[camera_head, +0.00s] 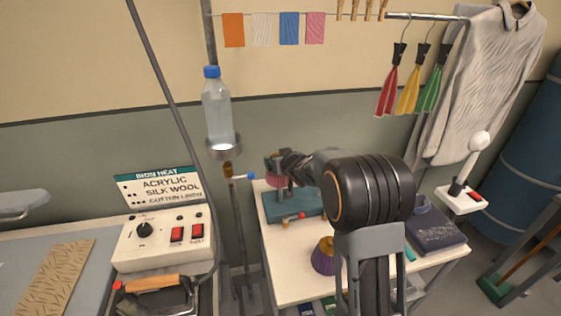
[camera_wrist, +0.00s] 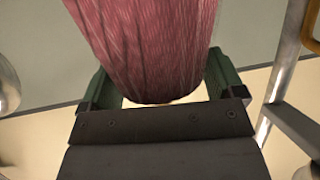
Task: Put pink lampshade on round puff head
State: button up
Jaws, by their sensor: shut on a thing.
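The pink lampshade (camera_wrist: 145,45) is a pleated pink shade that fills the upper middle of the wrist view. My gripper (camera_wrist: 160,88) is shut on it, with a green finger on either side. In the head view the pink lampshade (camera_head: 274,170) shows small above the back left of the white table, partly hidden by my gripper. The round puff head (camera_head: 479,141) is a pale ball on a tilted post, on a white base with a red switch, at the right. It is bare and well apart from the lampshade.
A purple shade with a gold top (camera_head: 324,258) stands on the white table (camera_head: 285,285), beside my arm. A teal block (camera_head: 290,206) and a dark folded cloth (camera_head: 435,232) also lie there. A bottle (camera_head: 217,105) hangs left; a grey sweater (camera_head: 490,75) and colored tassels (camera_head: 408,90) hang right.

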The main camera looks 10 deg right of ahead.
jog(key=shift+f, duration=0.1)
jog(key=o, duration=0.7)
jog(key=shift+s+r, duration=0.25)
jog(key=s+d+r+m+g+h, duration=0.1)
jog(key=s+d+r+h, duration=0.15)
jog(key=s, duration=0.55)
jog(key=s+d+r+m+h, duration=0.15)
jog(key=s+r, duration=0.25)
jog(key=s, duration=0.4)
jog(key=s+a+f+g, duration=0.1)
jog(key=s+g, duration=0.3)
jog(key=s, duration=0.5)
jog(key=s+a+f+g+y, duration=0.1)
jog(key=s+a+g, duration=0.1)
jog(key=s, duration=0.8)
jog(key=shift+s+a+f+g+y, duration=0.3)
jog(key=shift+a+f+g, duration=0.1)
jog(key=shift+g, duration=0.5)
